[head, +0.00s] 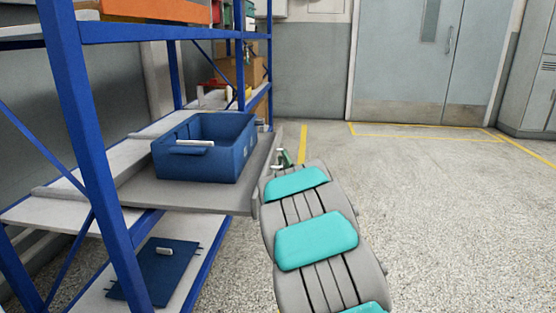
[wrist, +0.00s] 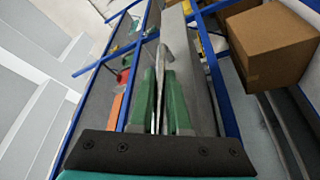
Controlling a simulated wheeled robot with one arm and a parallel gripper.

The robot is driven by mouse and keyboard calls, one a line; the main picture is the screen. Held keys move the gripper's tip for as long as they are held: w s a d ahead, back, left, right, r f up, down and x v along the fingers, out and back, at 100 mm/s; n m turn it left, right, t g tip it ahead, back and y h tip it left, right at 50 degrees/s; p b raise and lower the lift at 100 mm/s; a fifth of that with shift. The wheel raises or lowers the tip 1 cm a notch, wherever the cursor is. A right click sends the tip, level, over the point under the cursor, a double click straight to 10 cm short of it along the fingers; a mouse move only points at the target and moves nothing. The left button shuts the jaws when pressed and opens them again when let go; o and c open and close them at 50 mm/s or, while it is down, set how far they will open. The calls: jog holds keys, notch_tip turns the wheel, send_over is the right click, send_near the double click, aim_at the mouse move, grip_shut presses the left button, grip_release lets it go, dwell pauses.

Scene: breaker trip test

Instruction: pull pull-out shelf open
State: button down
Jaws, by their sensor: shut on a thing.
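The pull-out shelf (head: 180,199) is a grey board in the blue rack in the head view. It sticks out to the right past the blue rack post, with a raised front lip. A blue bin (head: 207,160) stands on it. My gripper (head: 286,157) is at the far part of the shelf's front edge. In the wrist view its green fingers (wrist: 159,85) are closed around a thin light metal bar, the shelf's handle (wrist: 161,55). The grip itself is small and partly hidden by my arm in the head view.
The blue rack post (head: 88,150) stands at the near left. A dark blue panel (head: 160,268) lies on the lower level. A cardboard box (wrist: 268,45) shows in the wrist view. The speckled floor (head: 440,220) to the right is clear, up to the grey double doors (head: 410,60).

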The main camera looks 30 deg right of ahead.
jog(key=shift+s+d, duration=0.1)
jog(key=shift+d, duration=0.05)
jog(key=c, duration=0.9)
grip_release()
jog(key=v, duration=0.7)
jog(key=shift+s+f, duration=0.15)
jog(key=shift+s, duration=0.15)
jog(key=shift+a, duration=0.2)
